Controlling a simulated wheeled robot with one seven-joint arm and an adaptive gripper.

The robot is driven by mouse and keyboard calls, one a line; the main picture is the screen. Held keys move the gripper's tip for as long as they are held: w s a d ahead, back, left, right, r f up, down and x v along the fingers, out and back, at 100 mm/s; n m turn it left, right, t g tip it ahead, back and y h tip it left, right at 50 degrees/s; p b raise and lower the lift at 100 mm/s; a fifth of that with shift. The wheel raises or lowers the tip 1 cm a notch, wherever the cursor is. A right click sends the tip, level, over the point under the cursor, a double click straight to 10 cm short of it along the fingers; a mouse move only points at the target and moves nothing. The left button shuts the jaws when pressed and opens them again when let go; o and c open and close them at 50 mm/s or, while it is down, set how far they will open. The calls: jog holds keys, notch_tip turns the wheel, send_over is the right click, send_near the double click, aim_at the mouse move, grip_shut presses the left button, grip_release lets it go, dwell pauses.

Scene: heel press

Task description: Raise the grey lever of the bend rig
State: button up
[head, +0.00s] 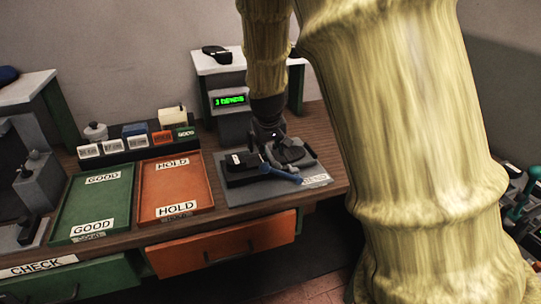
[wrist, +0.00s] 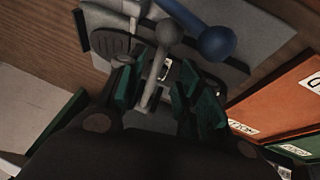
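The bend rig (head: 238,194) is a grey plate with dark blocks at the right end of the bench. Its grey lever (wrist: 153,80), with a round grey knob, shows in the wrist view; I cannot pick it out in the head view. A blue lever (wrist: 214,42) with a ball end lies beside it, and also shows in the head view (head: 280,173). My gripper (wrist: 163,92) has green pads, spread apart with the grey lever's shaft between them. I see gaps at the shaft, though contact is hard to judge. In the head view my gripper (head: 270,135) is low over the rig's back.
A green GOOD tray (head: 72,210) and an orange HOLD tray (head: 194,172) lie left of the rig. Behind it stands a post with a lit green display (head: 230,100). Small labelled bins (head: 135,140) stand at the back left. My arm hides the right side.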

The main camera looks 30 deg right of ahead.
aim_at(272, 159)
jog(key=shift+d+f, duration=0.25)
jog(key=shift+f, duration=0.45)
jog(key=shift+p+x, duration=0.3)
jog(key=shift+x, duration=1.35)
jog(key=shift+w, duration=0.15)
grip_shut()
jog(key=shift+a, duration=0.1)
